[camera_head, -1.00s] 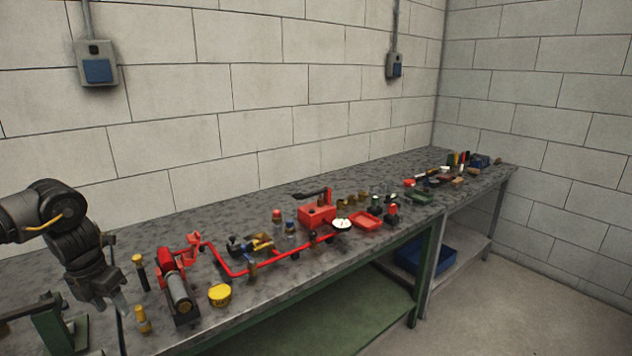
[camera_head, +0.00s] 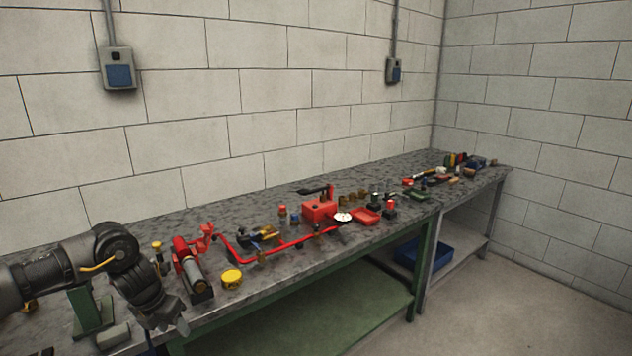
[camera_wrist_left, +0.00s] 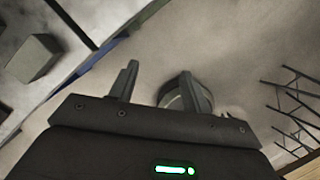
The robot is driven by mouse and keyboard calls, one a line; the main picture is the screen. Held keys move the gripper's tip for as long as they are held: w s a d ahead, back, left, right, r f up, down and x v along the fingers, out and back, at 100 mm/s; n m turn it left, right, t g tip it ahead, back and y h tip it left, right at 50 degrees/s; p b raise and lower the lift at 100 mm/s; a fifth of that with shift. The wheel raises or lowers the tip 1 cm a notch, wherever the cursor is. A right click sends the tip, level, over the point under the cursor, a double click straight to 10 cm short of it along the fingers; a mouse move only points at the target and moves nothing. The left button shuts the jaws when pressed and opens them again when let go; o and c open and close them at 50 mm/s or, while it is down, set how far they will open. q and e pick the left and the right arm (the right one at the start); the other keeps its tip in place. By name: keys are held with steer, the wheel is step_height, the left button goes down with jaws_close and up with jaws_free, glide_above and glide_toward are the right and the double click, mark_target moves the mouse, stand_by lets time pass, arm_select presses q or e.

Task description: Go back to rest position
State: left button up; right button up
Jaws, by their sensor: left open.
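My left gripper (camera_head: 172,324) is low at the left of the head view, at the front edge of the workbench (camera_head: 330,190). In the left wrist view its two fingers (camera_wrist_left: 158,88) are apart. I see nothing held between them. A rounded grey shape shows behind the right finger in that view; I cannot tell what it is. The red pump with a grey cylinder (camera_head: 190,268) stands on the bench just right of my left arm. My right gripper is in neither view.
A yellow round can (camera_head: 231,278), a red pipe (camera_head: 285,248) and a red box with a black handle (camera_head: 319,209) sit along the bench. A green stand (camera_head: 90,312) is beside my left arm. A blue bin (camera_head: 419,252) is on the lower shelf. Floor in front is clear.

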arm_select(q)
steer(key=s+d+f+n+h, duration=0.1)
steer(key=d+f, duration=0.2)
steer(key=d, duration=0.3)
steer(key=s+d+f+t+h, duration=0.1)
steer(key=d+f, duration=0.2)
steer(key=d, duration=0.3)
steer(key=s+d+f+n+h, duration=0.1)
steer(key=s+d+f, duration=0.15)
steer(key=d, duration=0.45)
steer(key=s+d+n+t+h, duration=0.35)
steer(key=s+d+n, duration=0.45)
steer(key=d, duration=0.4)
steer(key=s+a+f+n+g+y, duration=0.2)
steer(key=s+a+f+n+y, duration=0.15)
steer(key=s+a+n, duration=0.85)
steer(key=s+a+f+n+g+y, duration=0.2)
steer(key=s+a+f+n+y, duration=0.15)
steer(key=s+a+n, duration=0.75)
step_height(320, 180, down, 25)
steer(key=s+d+n, duration=0.2)
steer(key=d+n, duration=0.1)
steer(key=s+a+f+g, duration=0.1)
steer(key=s+f, duration=0.7)
steer(key=s+a+f+g, duration=0.1)
steer(key=s+a+f, duration=0.1)
steer(key=s+f, duration=0.6)
steer(key=shift+s+a+f+y, duration=0.25)
steer(key=shift+s+a+y, duration=0.05)
steer(key=shift+y, duration=0.05)
